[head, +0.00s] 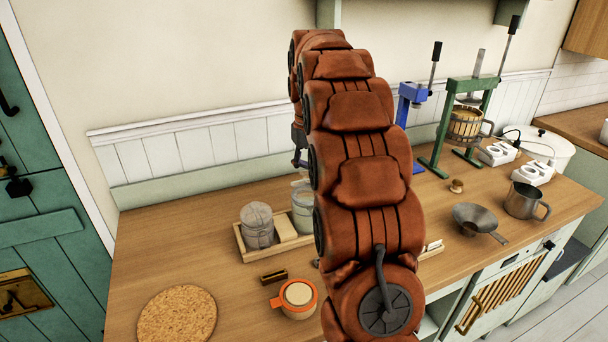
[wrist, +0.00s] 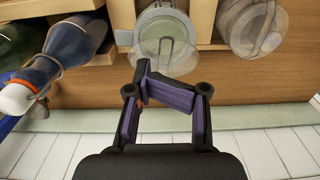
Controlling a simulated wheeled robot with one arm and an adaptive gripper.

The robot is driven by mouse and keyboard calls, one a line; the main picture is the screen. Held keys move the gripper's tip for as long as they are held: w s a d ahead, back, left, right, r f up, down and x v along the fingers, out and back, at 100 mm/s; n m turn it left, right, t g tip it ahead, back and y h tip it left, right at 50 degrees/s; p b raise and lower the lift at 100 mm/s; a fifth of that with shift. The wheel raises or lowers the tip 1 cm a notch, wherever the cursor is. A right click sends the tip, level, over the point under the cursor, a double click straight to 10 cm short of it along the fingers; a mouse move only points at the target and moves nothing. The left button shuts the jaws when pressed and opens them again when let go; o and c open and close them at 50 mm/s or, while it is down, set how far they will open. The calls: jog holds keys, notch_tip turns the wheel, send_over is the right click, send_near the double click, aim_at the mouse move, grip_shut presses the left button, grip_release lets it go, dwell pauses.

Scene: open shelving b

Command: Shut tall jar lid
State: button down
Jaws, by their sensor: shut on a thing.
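A clear jar, which I take for the tall jar (head: 303,214), stands in a wooden tray, partly hidden by my arm in the head view. In the wrist view the same jar (wrist: 158,18) is top centre, with round rims. A clear round lid (wrist: 178,61) overlaps its near side; how far it is open is hard to tell. My gripper (wrist: 150,86) is at that lid's near edge, its purple-padded fingers drawn together and apparently shut on the lid. The fingers hide the contact. In the head view my gripper is mostly behind my arm.
A second jar (head: 257,226) stands beside it in the tray (head: 246,246). A dark bottle (wrist: 72,52) with a white stopper is close on the other side. The panelled wall (wrist: 285,150) is just behind.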

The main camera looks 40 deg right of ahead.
aim_at(311, 202)
jog(key=shift+s+a+f+b, duration=0.2)
jog(key=shift+s+f+b, duration=0.2)
jog(key=shift+s+f, duration=0.1)
jog(key=shift+s+a+f+b, duration=0.15)
jog(key=shift+s+f+b, duration=0.25)
jog(key=shift+s+f, duration=0.05)
jog(key=shift+s+a+f+b, duration=0.1)
jog(key=shift+s+f+b, duration=0.25)
jog(key=shift+f, duration=0.2)
jog(key=shift+s+a+f+b, duration=0.15)
jog(key=shift+s+f+b, duration=0.15)
jog(key=shift+f, duration=0.3)
jog(key=shift+s+a+f+b, duration=0.1)
jog(key=shift+s+f+b, duration=0.15)
jog(key=shift+f+b, duration=0.25)
jog(key=shift+w+a+f, duration=0.1)
jog(key=shift+w+r+p, duration=0.15)
jog(key=shift+r+p, duration=0.2)
jog(key=shift+r, duration=0.65)
jog(key=shift+d+r+p, duration=0.2)
jog(key=shift+r+p, duration=0.5)
jog(key=shift+r, duration=1.65)
